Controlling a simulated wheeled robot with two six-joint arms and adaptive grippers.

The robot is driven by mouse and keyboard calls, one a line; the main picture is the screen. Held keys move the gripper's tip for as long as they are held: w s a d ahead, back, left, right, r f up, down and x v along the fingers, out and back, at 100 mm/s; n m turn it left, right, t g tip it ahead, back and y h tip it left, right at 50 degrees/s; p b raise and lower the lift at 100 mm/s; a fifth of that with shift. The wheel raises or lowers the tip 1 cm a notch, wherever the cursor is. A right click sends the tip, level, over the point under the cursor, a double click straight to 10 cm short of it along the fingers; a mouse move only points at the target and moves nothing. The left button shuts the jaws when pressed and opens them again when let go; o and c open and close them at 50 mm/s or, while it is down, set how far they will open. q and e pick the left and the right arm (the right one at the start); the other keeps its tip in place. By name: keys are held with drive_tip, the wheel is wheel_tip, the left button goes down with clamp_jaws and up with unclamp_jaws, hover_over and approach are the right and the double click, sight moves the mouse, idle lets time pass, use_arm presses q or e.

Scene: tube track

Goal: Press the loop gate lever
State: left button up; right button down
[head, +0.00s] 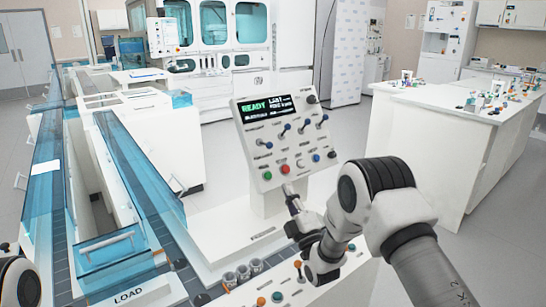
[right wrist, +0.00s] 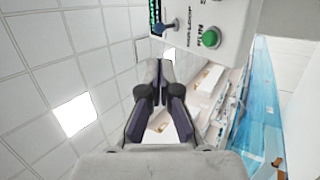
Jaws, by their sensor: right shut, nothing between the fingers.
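The white slanted control panel (head: 283,138) stands on a white base, with several small levers and coloured buttons on its face. A blue-tipped lever (right wrist: 170,25) with a label ending in LOOP beside it shows at the top of the right wrist view, left of a green button (right wrist: 210,38). My right gripper (head: 290,193) is shut and empty just below the panel's lower edge. Its fingertips (right wrist: 160,66) are apart from the lever. My left gripper is out of view.
A blue-covered tube track (head: 140,165) runs along the left, with a LOAD section in front. Capped tubes (head: 243,273) stand at the front of the base, near more small knobs. A white bench (head: 440,150) stands at the right.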

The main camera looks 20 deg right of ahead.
sight(271, 146)
drive_tip(key=p+x, duration=0.1)
drive_tip(key=x, duration=1)
drive_tip(key=shift+w+r+p, duration=0.2)
drive_tip(key=shift+w+p, duration=0.05)
drive_tip(key=shift+p, duration=0.1)
drive_tip(key=shift+s+r+g+p, duration=0.1)
drive_tip(key=shift+r+g+p, duration=0.25)
drive_tip(key=shift+p, duration=0.15)
drive_tip(key=shift+r+n+g+p, duration=0.3)
drive_tip(key=shift+g+p, duration=0.05)
drive_tip(key=shift+p, duration=0.2)
drive_tip(key=r+g+p, duration=0.2)
drive_tip(key=g+p, duration=0.1)
drive_tip(key=w+r+n+g+p, duration=0.1)
drive_tip(key=r+g+p, duration=0.1)
drive_tip(key=g+p, duration=0.1)
drive_tip(key=shift+a+p, duration=0.2)
drive_tip(key=shift+p, duration=0.1)
